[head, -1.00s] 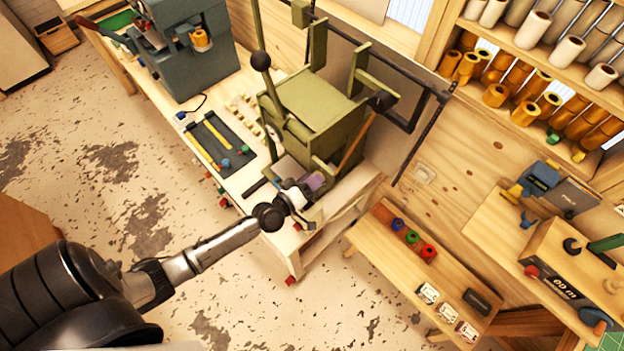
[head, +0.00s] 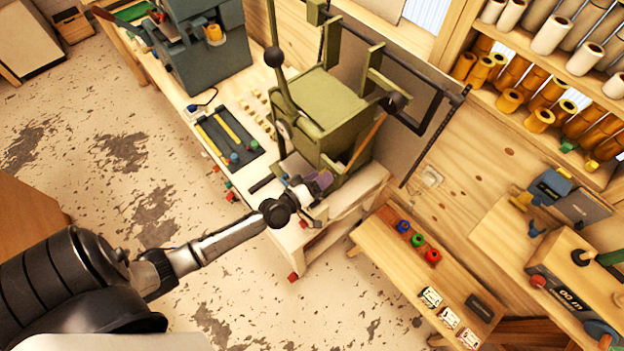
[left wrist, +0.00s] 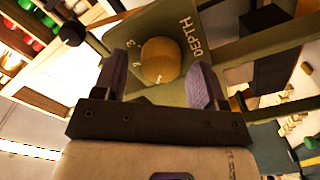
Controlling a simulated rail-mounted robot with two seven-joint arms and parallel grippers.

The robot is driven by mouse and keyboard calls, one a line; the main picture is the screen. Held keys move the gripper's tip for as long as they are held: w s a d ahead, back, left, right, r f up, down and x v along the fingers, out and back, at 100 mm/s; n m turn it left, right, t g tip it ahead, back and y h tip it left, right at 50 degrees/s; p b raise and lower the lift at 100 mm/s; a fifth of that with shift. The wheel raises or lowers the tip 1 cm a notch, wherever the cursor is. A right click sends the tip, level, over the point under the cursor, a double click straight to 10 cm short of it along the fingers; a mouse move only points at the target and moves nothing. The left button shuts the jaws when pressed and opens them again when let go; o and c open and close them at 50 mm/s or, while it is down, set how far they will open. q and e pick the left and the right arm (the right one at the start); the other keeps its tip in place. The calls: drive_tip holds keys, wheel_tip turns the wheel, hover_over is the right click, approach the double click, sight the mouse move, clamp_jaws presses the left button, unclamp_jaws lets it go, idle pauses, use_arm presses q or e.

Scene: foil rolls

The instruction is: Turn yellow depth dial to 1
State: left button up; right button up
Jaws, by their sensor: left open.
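The yellow depth dial (left wrist: 160,62) shows in the left wrist view on an olive green panel (left wrist: 210,20) marked "DEPTH". Numbers, among them a 3, are printed beside the dial, and a small pale mark sits at its lower edge. My left gripper (left wrist: 165,78) is open, with one purple-grey finger on each side of the dial. I cannot tell whether the fingers touch it. In the head view my left gripper (head: 312,186) is at the front of the green machine (head: 325,110), and the dial is hidden there. My right gripper is not in view.
The machine stands on a wooden bench, beside a dark tray (head: 230,138) with yellow-handled tools. A low wooden bench (head: 385,250) with coloured spools is to the right. A long lever (head: 275,60) with a black ball rises from the machine. Floor at left is clear.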

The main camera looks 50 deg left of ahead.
use_arm(q)
drive_tip(key=s+b, duration=0.2)
drive_tip(key=s, duration=1.1)
drive_tip(key=shift+s+a, duration=0.35)
drive_tip(key=shift+a, duration=0.1)
